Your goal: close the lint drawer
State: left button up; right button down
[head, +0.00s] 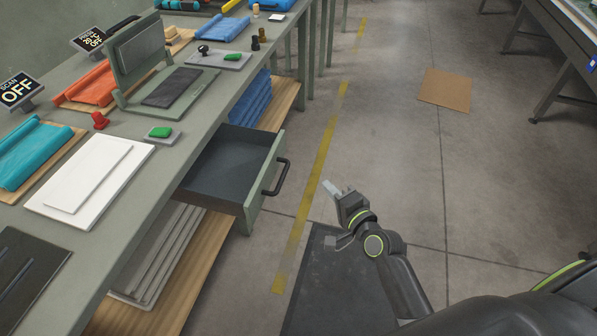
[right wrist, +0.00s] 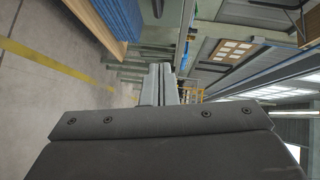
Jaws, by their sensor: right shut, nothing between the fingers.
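The lint drawer (head: 225,172) is pulled out of the green-grey workbench in the head view, and its inside looks empty. Its front carries a dark bar handle (head: 280,177) facing right. My right gripper (head: 331,189) is shut and empty, in the open space to the right of the handle and apart from it. In the right wrist view the shut fingers (right wrist: 158,84) show in the middle. My left gripper is not in view.
The workbench (head: 139,197) carries a folding press (head: 165,85), white boards (head: 90,180) and fabric rolls. A lower wooden shelf (head: 185,275) holds folded blue cloth and grey panels. A dark mat (head: 330,280) lies below my arm. The floor to the right is mostly clear, with a cardboard sheet (head: 445,90).

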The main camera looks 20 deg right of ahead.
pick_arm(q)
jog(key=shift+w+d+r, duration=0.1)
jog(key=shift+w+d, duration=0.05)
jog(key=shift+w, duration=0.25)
pick_arm(e)
jog(key=a+x, duration=0.2)
jog(key=x, duration=0.9)
jog(key=shift+a+f, duration=0.25)
jog(key=shift+a, duration=0.15)
